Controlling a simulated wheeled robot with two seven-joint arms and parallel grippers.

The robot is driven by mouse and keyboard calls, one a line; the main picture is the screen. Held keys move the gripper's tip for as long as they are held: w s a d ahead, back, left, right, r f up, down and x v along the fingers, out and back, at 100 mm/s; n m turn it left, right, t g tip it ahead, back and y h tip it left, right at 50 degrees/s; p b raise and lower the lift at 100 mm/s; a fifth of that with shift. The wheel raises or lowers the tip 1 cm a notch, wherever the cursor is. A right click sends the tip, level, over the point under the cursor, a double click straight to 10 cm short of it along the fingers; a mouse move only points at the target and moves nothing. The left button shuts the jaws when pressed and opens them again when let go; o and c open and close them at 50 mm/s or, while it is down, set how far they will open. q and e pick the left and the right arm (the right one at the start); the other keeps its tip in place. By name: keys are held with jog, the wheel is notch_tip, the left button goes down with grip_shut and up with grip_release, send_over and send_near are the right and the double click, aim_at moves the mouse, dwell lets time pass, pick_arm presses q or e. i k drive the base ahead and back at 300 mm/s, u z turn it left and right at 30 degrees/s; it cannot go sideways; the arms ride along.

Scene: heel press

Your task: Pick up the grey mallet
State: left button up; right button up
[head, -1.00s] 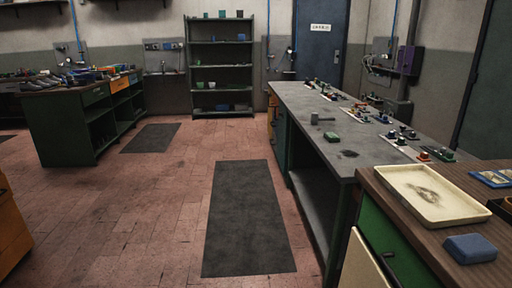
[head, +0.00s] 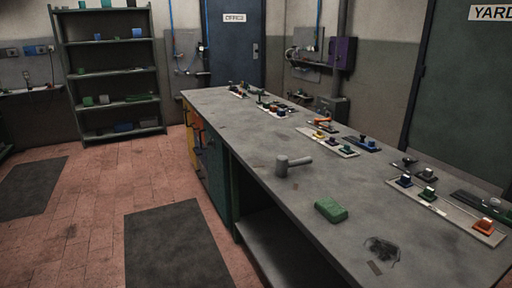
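The grey mallet (head: 291,164) lies on the long grey workbench (head: 240,139), near its front edge. Its thick head is at the left and its handle points right. Nothing touches it. Neither of my grippers shows in the head view.
Several strips with coloured knobs, such as one strip (head: 327,142), line the bench's far side. Dark mats (head: 176,248) lie on the open tiled floor at left.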

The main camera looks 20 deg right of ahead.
aim_at(283, 164)
jog(key=i, duration=2)
jog(key=z, duration=0.1)
